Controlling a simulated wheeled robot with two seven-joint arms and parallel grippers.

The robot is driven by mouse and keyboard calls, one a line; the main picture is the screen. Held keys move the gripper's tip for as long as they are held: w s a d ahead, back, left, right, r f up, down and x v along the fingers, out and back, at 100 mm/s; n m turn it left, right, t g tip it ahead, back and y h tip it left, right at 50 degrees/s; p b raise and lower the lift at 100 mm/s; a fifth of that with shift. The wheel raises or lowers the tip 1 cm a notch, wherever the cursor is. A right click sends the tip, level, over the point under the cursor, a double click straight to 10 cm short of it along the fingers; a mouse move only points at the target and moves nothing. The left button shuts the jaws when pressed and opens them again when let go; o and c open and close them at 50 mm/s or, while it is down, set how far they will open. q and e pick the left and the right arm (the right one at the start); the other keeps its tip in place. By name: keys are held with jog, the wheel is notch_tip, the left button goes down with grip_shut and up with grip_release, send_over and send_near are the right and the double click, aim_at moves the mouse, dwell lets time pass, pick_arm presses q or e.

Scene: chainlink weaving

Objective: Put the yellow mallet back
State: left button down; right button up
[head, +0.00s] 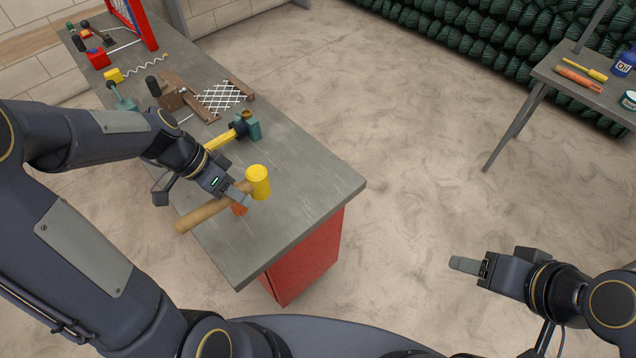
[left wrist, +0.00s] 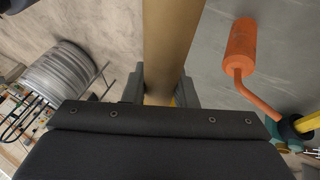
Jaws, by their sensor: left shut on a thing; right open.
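The yellow mallet has a yellow head (head: 258,182) and a wooden handle (head: 200,214). It is at the near end of the grey workbench, and I cannot tell whether it touches the top. My left gripper (head: 240,193) is shut on the handle close to the head. In the left wrist view the handle (left wrist: 168,45) runs between the two fingers. My right gripper (head: 468,264) is open and empty, over the floor to the right of the bench.
An orange-handled tool (left wrist: 242,40) lies near the mallet, mostly hidden in the head view. A teal tool with a yellow handle (head: 219,139) and a wire mesh piece (head: 221,97) lie farther up the workbench (head: 310,180). A side table (head: 560,85) stands right.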

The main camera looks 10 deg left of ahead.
pick_arm(q)
jog(key=w+d+f, duration=0.2)
jog(key=d+f, duration=0.1)
jog(key=w+d+f+p, duration=0.1)
jog(key=w+d+f, duration=0.1)
jog(key=w+d, duration=0.1)
jog(key=w+d+f, duration=0.3)
jog(key=d, duration=0.1)
jog(key=shift+w+f+p, duration=0.15)
jog(key=shift+f+p, duration=0.2)
jog(key=shift+p, duration=0.05)
jog(key=f, duration=0.3)
jog(key=shift+w+d+f, duration=0.15)
jog(key=shift+w+d, duration=0.2)
jog(key=shift+d, duration=0.05)
jog(key=shift+f, duration=0.3)
jog(key=shift+f+b, duration=0.1)
jog(key=shift+b, duration=0.2)
jog(key=c, duration=1.2)
grip_release()
jog(key=shift+o, duration=0.2)
